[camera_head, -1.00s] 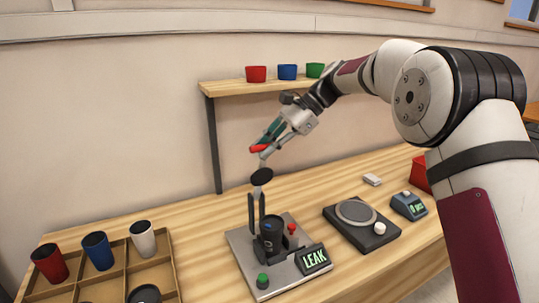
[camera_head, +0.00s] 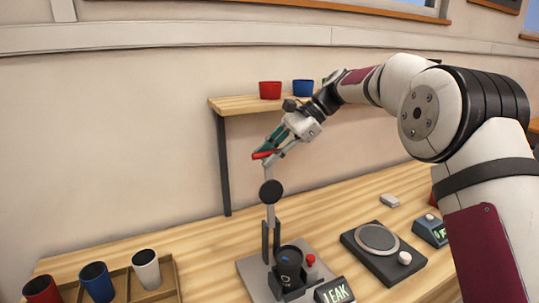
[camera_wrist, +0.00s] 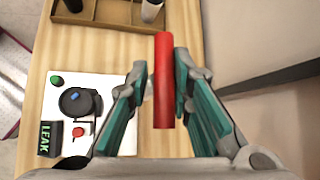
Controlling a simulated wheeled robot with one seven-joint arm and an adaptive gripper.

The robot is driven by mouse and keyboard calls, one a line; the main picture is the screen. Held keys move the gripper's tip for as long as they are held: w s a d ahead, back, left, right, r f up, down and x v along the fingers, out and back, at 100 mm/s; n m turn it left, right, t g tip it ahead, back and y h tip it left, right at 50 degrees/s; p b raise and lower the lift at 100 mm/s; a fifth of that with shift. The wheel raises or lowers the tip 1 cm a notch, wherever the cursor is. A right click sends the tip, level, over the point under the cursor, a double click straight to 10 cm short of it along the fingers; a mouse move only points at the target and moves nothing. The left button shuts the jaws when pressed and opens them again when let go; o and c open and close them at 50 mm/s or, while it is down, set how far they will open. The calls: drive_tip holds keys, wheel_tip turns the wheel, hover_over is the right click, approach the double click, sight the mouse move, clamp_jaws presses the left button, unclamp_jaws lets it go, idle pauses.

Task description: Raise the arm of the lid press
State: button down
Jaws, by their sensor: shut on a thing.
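The lid press has a grey base plate (camera_head: 250,268) with two dark uprights and a grey arm (camera_head: 271,216) standing nearly upright above them. A black round pad (camera_head: 271,191) sits on the arm, well clear of the dark cup (camera_head: 289,262) in the press. My gripper (camera_head: 268,149) is shut on the red handle (camera_head: 264,155) at the arm's top. In the wrist view, the red handle (camera_wrist: 163,95) lies between the teal fingers, which partly cover the arm.
A display (camera_head: 335,292) reads LEAK beside a red button (camera_head: 310,259). A scale (camera_head: 378,239) stands to the right. A compartment tray (camera_head: 172,272) with cups is at left. A shelf (camera_head: 240,105) with cups is behind my gripper.

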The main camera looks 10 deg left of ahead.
drive_tip(key=shift+f, duration=0.2)
drive_tip(key=c, duration=1.6)
unclamp_jaws()
drive_tip(key=shift+o, duration=0.2)
drive_tip(key=shift+r, duration=0.1)
drive_tip(key=v, duration=1.2)
